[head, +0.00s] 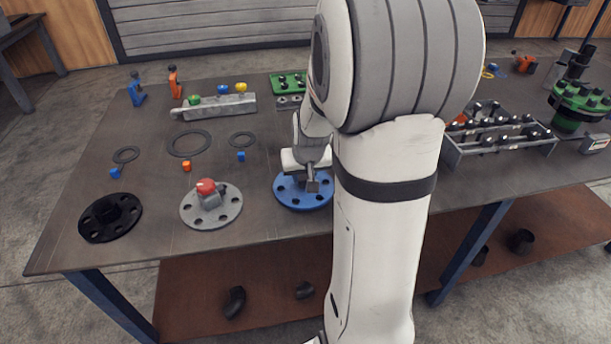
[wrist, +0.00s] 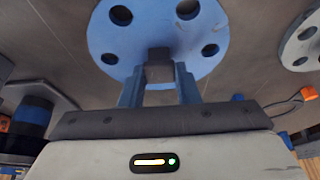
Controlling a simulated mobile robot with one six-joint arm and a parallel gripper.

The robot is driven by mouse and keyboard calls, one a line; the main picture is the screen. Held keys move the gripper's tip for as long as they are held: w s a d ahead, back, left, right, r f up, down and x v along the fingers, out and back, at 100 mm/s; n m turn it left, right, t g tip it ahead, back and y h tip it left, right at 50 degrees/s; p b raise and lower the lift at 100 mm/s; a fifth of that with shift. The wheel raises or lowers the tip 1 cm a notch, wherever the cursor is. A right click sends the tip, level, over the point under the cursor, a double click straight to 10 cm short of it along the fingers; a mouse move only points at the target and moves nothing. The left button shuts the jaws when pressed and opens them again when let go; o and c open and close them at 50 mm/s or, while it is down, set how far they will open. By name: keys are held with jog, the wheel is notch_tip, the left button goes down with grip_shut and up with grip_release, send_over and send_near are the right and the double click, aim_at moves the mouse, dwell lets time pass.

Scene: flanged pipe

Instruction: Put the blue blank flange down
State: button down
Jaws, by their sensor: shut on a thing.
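The blue blank flange (head: 290,198) is a round disc with bolt holes, at the front middle of the table in the head view, partly hidden by my arm. In the wrist view the blue flange (wrist: 118,30) fills the top middle, with a dark block-shaped handle at its centre. My gripper (head: 313,184) is shut on that handle, and its two fingers (wrist: 160,85) stand either side of it. The flange lies flat, at or just above the table top; I cannot tell whether it touches.
A grey flange (head: 230,212) with a red-topped handle and a black flange (head: 96,228) lie to the left on the table (head: 150,240). Gasket rings (head: 189,143) lie behind them. A grey bolt tray (head: 500,150) and a green flanged pipe (head: 572,120) stand at the right.

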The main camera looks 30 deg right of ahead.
jog(key=shift+f, duration=0.25)
jog(key=shift+f, duration=0.2)
jog(key=c, duration=1.1)
grip_release()
